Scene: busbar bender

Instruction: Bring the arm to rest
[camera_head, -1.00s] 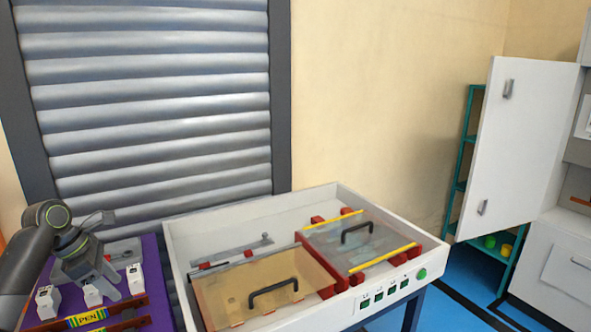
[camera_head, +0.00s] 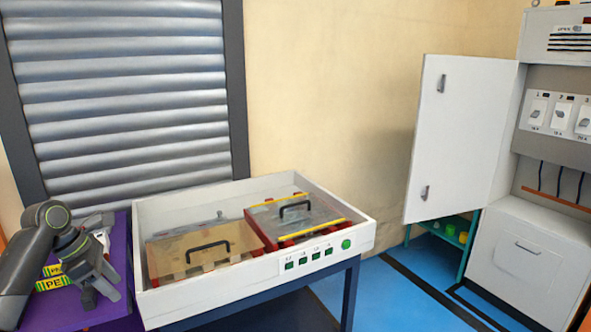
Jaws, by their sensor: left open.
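My left arm comes in at the left edge, and its left gripper (camera_head: 99,292) points down over the purple table (camera_head: 117,312). Its two fingers are apart, with nothing seen between them. Yellow-green PE labels (camera_head: 54,284) show just left of the gripper, partly hidden by the arm. A small whitish item behind the wrist is mostly covered. My right gripper is not in view.
A white-walled bender table (camera_head: 215,286) stands just right of the gripper, with two handled covers: a tan one (camera_head: 190,262) and a clear one (camera_head: 312,222). A cabinet with an open white door (camera_head: 450,140) stands at the right. Blue floor lies between.

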